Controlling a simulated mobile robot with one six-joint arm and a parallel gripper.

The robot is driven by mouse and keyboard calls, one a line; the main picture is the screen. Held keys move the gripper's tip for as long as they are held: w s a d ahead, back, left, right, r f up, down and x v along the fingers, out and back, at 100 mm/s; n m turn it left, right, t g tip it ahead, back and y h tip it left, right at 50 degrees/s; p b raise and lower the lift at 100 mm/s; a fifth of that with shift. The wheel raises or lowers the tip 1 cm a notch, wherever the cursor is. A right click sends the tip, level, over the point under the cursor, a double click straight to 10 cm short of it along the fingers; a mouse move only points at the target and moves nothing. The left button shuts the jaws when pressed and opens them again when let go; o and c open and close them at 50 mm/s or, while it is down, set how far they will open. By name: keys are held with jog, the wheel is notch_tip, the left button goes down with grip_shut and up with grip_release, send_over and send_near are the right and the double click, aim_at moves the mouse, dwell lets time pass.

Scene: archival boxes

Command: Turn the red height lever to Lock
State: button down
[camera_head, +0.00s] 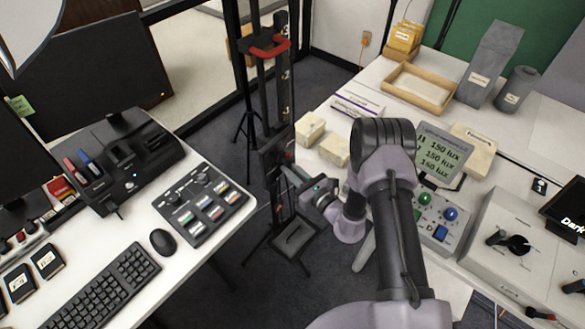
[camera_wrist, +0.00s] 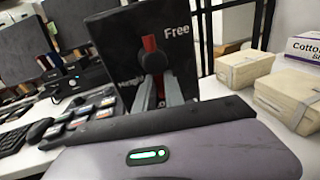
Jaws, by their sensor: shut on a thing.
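In the wrist view the black height plate (camera_wrist: 115,50) faces me, with the word Free at its upper right and a partly covered word at its left. A red lever tip (camera_wrist: 149,43) points up above a round black hub (camera_wrist: 154,62). My gripper (camera_wrist: 161,85) is shut on the lever, its two grey fingers over the hub's lower part. The fingers hide the rest of the lever and most of the lettering below. In the head view my gripper (camera_head: 292,180) reaches left to the black stand (camera_head: 272,155); the lever cannot be made out clearly there.
A red curved handle (camera_head: 268,47) sits higher on the stand. The left desk holds a keyboard (camera_head: 103,292), a mouse (camera_head: 162,242) and a button panel (camera_head: 201,204). Pale boxes (camera_head: 310,128) stand on the right table close behind my gripper. Dark floor lies between the tables.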

jog(key=c, duration=1.4)
grip_release()
jog(key=shift+c, duration=0.2)
jog(key=p+v, duration=0.2)
jog(key=v, duration=1.5)
jog(key=shift+s+d+p, duration=0.15)
jog(key=shift+p, duration=0.2)
jog(key=shift+r, duration=0.1)
